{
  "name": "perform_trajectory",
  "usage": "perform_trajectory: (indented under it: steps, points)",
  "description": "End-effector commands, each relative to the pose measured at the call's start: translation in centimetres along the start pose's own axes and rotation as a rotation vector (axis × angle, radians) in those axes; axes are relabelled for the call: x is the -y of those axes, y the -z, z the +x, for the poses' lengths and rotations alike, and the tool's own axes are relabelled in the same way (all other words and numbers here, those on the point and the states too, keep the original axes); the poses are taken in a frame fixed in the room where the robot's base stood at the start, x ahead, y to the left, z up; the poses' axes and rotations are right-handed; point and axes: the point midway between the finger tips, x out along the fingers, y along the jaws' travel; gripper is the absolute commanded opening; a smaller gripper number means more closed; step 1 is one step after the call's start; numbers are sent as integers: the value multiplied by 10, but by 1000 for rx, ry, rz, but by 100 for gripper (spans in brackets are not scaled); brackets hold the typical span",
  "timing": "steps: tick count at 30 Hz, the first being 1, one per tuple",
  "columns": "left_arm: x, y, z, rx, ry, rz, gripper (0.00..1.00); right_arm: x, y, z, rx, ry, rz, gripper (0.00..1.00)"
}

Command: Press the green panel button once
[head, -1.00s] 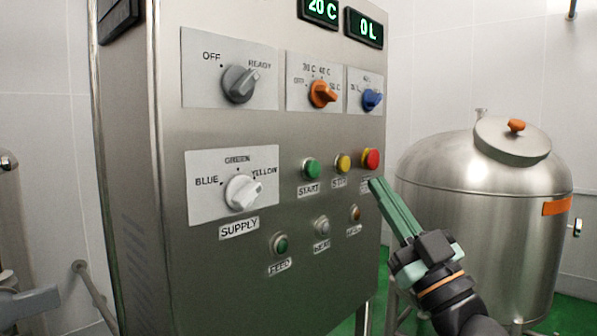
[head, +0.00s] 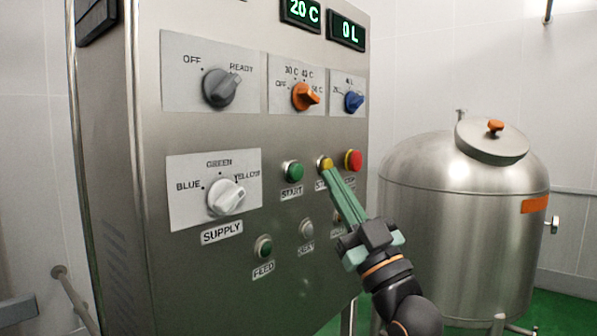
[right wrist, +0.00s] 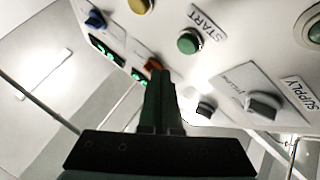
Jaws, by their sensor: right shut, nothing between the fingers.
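The green START button (head: 293,171) is round and sits on the steel control panel (head: 215,285), left of the yellow button (head: 325,164). It also shows in the right wrist view (right wrist: 187,43), above and right of the fingertips. My right gripper (head: 327,172) is shut and empty. In the head view its tips overlap the lower part of the yellow button, right of the green one; I cannot tell whether they touch the panel. The gripper also shows in the wrist view (right wrist: 160,78). My left gripper is not in view.
A red button (head: 353,160) is to the right. A small green FEED button or lamp (head: 263,247) is lower left. The white supply knob (head: 226,197) and the orange knob (head: 305,97) stick out nearby. A steel tank (head: 455,215) stands right of the panel.

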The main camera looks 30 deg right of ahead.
Motion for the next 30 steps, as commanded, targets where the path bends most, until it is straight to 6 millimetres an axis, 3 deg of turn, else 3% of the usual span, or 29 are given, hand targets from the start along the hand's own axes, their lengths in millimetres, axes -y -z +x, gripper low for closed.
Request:
perform_trajectory:
  steps: [9,30]
  points:
    - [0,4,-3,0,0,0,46,14,-14,21,-1,0,-1,0]
    - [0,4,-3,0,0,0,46,16,-16,22,-1,1,-1,0]
